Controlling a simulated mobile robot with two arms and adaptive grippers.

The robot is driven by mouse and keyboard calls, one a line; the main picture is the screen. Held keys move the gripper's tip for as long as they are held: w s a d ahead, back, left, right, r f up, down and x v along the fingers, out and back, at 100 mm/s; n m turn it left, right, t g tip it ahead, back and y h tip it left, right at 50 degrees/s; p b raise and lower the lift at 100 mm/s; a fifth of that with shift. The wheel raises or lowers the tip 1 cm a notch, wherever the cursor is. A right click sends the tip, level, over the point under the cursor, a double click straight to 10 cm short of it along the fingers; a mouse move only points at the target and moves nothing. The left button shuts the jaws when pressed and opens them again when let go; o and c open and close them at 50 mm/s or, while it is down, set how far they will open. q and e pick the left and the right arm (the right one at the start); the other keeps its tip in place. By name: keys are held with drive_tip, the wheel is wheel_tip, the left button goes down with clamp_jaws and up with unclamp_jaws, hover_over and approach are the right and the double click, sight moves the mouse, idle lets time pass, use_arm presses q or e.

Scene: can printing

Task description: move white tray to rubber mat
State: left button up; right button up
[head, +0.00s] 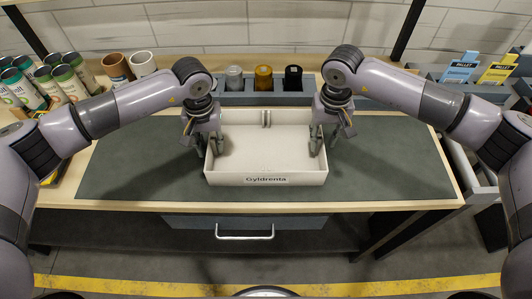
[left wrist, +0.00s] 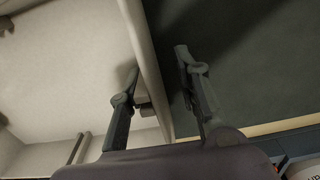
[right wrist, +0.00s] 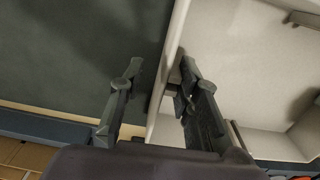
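The white tray (head: 267,150), labelled "Gyldrenta" on its front, is on the dark rubber mat (head: 390,165) and looks empty apart from fingers reaching in. My left gripper (head: 208,147) straddles its left wall, one finger inside and one outside. In the left wrist view the fingers stand apart around the wall (left wrist: 150,70), with a clear gap outside. My right gripper (head: 325,142) straddles the right wall likewise. In the right wrist view its fingers are apart, with a gap outside the wall (right wrist: 170,75). Both grippers are open.
Behind the tray is a grey holder (head: 235,98) with dark, amber and grey jars. Several printed cans (head: 45,84) and two cups (head: 142,63) stand at the back left. Bins with pallet cards (head: 497,70) are at the right. The mat is bare on both sides.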

use_arm(q)
drive_tip(key=shift+o, duration=0.6)
use_arm(e)
drive_tip(key=shift+o, duration=0.6)
use_arm(q)
drive_tip(key=shift+d, duration=0.1)
use_arm(e)
drive_tip(key=shift+a, duration=0.1)
use_arm(q)
drive_tip(key=shift+r, duration=0.2)
wheel_tip(320, 180, up, 12)
drive_tip(key=shift+w+f, duration=0.1)
drive_tip(key=shift+f, duration=0.15)
use_arm(e)
drive_tip(key=shift+a+r, duration=0.1)
wheel_tip(320, 180, up, 12)
